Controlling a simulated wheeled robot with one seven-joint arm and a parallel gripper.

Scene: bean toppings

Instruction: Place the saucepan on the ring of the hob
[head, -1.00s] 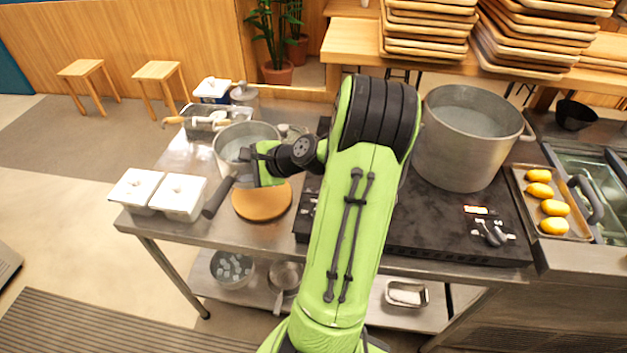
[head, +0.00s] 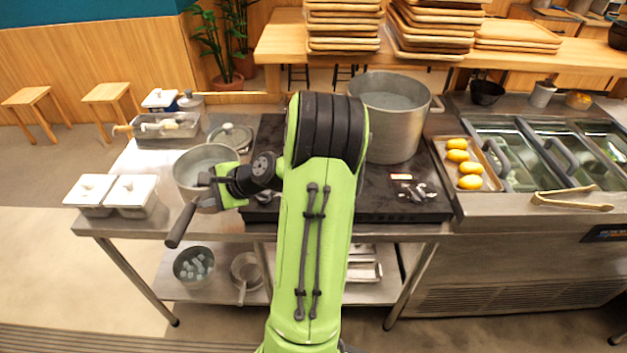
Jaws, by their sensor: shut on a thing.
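The grey saucepan (head: 192,182), with a dark handle (head: 181,226) pointing to the lower left, is at the left of the metal counter in the head view. My gripper (head: 214,186) is at its right near side and shut on it. The fingertips are small and partly hidden. I cannot tell whether the pan touches the counter. The black hob (head: 385,207) lies to the right of the pan. My arm hides much of its left part, and I cannot make out a free ring. A large stockpot (head: 392,135) stands on its right part.
Two lidded white containers (head: 110,192) stand left of the pan. A metal tray (head: 165,127) and a glass lid (head: 231,137) are behind it. A tray (head: 489,181) of yellow items lies right of the hob. Bowls stand on the shelf below.

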